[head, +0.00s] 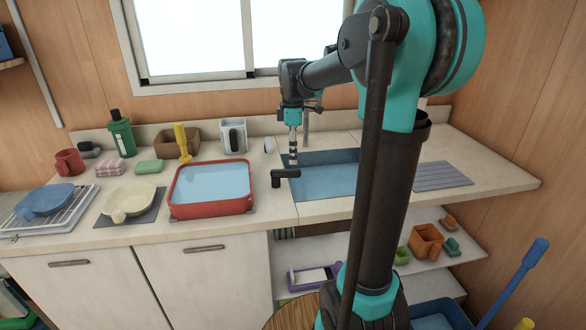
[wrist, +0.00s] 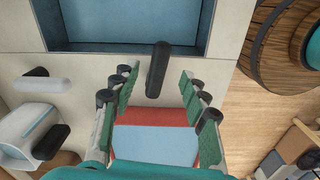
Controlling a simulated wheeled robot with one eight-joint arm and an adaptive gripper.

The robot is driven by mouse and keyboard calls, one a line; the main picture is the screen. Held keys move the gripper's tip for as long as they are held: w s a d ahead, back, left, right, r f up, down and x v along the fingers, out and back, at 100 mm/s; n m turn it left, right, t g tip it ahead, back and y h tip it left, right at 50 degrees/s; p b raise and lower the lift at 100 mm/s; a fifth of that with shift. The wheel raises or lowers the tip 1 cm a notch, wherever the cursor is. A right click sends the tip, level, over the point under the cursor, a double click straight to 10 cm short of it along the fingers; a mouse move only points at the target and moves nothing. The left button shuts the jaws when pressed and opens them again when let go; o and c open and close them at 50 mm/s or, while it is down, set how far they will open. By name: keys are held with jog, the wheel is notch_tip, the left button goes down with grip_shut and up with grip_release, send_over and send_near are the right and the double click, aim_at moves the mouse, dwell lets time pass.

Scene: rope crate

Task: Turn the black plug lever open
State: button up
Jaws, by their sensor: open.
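The black plug lever (head: 285,174) is on the counter between the red tub and the sink, at the sink's near left corner. In the wrist view the lever (wrist: 157,70) shows as a dark bar beside the sink's edge. My gripper (head: 293,158) points down just above the lever. In the wrist view my gripper (wrist: 156,80) is open, with its fingers on either side of the lever and a visible gap on each side. I cannot tell how far the fingertips are above the counter. The sink (head: 326,158) has a blue inside.
A red tub (head: 212,211) of water stands left of the lever. A white jug (head: 233,136), brown box (head: 181,137) and green bottle (head: 122,137) stand behind. A grey drain mat (head: 443,177) lies right of the sink. A wooden round top (wrist: 280,45) shows in the wrist view.

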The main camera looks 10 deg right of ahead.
aim_at(293, 170)
notch_tip(293, 170, down, 6)
jog(key=shift+f, duration=0.1)
dwell(0.4)
grip_shut()
